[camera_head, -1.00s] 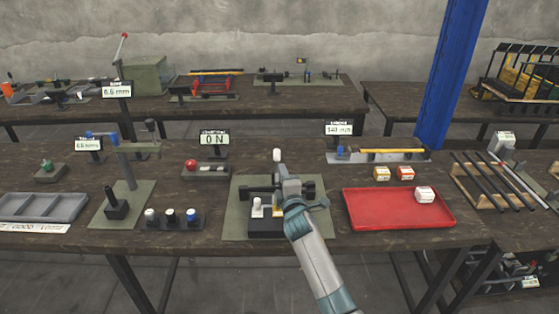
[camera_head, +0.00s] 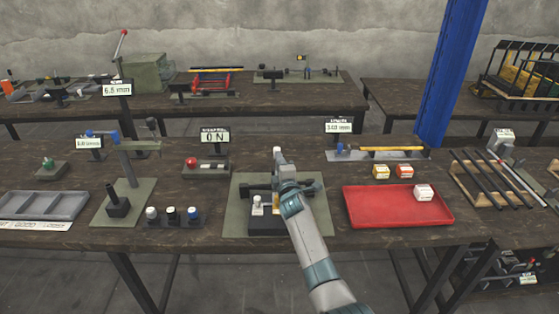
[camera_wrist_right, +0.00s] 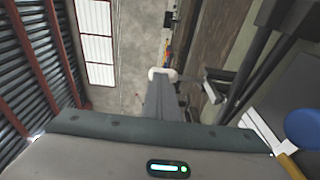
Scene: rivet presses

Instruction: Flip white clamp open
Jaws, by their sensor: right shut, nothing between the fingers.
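A dark fixture (camera_head: 267,228) sits on a green mat at the middle front of the bench. A small upright white part (camera_head: 258,203) stands on its left side, with a yellow part (camera_head: 276,206) beside it. Whether the white part is the clamp I cannot tell. My right gripper (camera_head: 278,158) is shut and empty, above and behind the fixture, its forearm covering the fixture's right side. The narrow shut tip with a white end also shows in the right wrist view (camera_wrist_right: 162,80). A white bar (camera_wrist_right: 262,130) lies at that view's right edge. My left gripper is out of view.
A rack of knobs (camera_head: 172,223) and a bench press (camera_head: 128,175) stand left. A force readout (camera_head: 215,136) stands behind. A blue column (camera_head: 452,70) rises at the back.

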